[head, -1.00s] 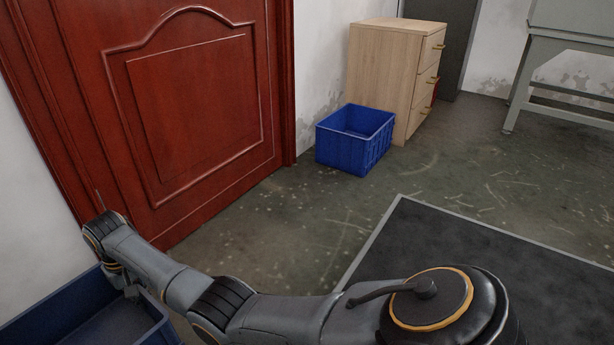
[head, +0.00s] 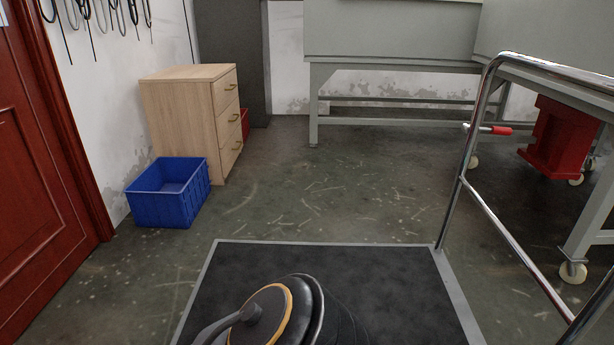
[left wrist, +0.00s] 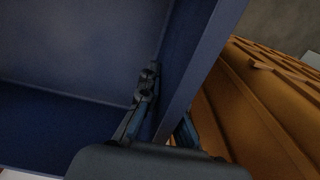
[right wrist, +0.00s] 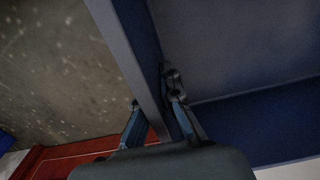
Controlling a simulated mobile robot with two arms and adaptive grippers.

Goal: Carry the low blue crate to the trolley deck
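The low blue crate fills much of the left wrist view (left wrist: 70,55) and the right wrist view (right wrist: 235,55); the head view does not show it now. My left gripper (left wrist: 169,89) is shut on one crate wall, one finger inside and one outside. My right gripper (right wrist: 153,87) is shut on another wall in the same way. The crate looks empty where its inside shows. The trolley deck (head: 248,272) is a dark mat with a grey rim at the bottom middle of the head view, bare where visible, partly hidden by my own body.
A metal handle rail (head: 468,150) rises at the deck's right side. A deeper blue crate (head: 165,208) stands on the floor by a wooden drawer unit (head: 185,115). A red door (head: 35,170) is left, grey benches (head: 390,40) are behind. The floor beyond the deck is clear.

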